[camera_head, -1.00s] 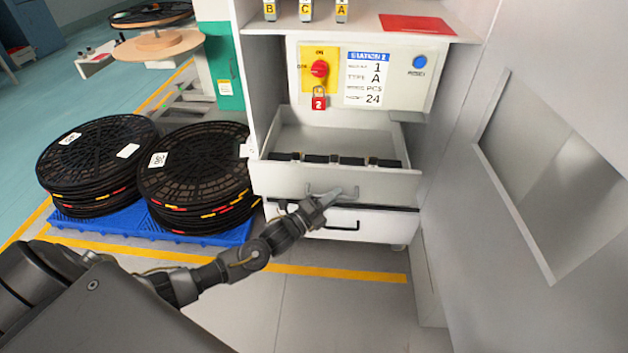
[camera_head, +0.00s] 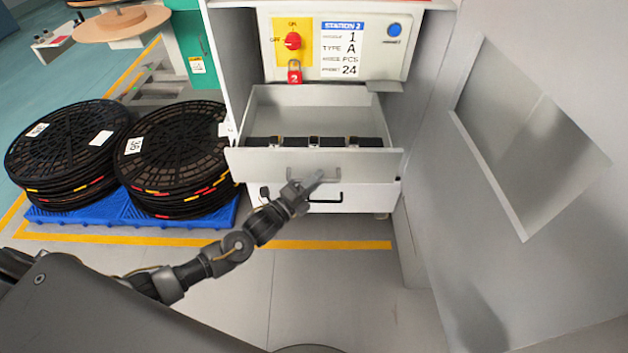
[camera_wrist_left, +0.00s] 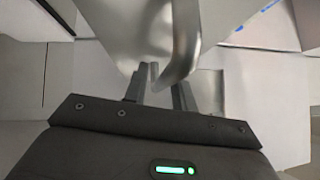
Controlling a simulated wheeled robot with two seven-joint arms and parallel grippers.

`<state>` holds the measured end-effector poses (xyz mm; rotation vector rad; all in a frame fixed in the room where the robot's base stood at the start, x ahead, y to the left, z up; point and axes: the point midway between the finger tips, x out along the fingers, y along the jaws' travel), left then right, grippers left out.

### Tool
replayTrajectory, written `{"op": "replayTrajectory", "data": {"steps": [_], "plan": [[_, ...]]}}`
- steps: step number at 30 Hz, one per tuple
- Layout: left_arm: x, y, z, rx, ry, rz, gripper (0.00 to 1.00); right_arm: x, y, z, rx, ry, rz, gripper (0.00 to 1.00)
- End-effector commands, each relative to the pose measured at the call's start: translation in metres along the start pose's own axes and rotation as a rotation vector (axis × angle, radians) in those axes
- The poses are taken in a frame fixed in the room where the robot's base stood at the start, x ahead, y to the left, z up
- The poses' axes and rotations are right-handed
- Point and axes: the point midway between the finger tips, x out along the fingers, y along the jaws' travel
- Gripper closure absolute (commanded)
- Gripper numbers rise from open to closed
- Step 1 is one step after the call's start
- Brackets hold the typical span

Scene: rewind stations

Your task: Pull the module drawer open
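The module drawer (camera_head: 250,163) is the upper drawer of the Station 2 cabinet and stands well out, its grey inside showing. A row of dark modules (camera_head: 314,142) lies behind its front panel. The exact contact is partly hidden. My right gripper is not in view.
A lower drawer with a black handle (camera_head: 326,198) is below. Stacked black reels (camera_head: 180,150) stand on a blue pallet (camera_head: 130,212) at left. A grey panel (camera_head: 440,200) stands close on the right. The floor in front of the cabinet is clear.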

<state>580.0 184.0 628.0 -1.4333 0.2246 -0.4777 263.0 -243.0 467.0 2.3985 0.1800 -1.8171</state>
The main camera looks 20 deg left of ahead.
Motion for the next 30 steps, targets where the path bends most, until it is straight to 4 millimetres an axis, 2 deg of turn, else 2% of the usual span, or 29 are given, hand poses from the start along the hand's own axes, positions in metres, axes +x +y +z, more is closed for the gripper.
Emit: {"op": "replayTrajectory", "data": {"steps": [9, 13, 24, 30], "plan": [[0.0, -0.001, 0.001, 0.001, -0.001, -0.003, 0.66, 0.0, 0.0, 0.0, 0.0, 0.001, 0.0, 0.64], [-0.009, 0.0, 0.001, 0.0, -0.001, -0.001, 0.66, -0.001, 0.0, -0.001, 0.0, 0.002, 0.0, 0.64], [-0.078, 0.0, 0.001, 0.0, 0.0, 0.002, 0.66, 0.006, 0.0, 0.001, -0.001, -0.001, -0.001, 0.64], [-0.102, 0.0, 0.001, 0.0, -0.001, 0.0, 0.66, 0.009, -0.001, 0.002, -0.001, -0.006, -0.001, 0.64]]}}
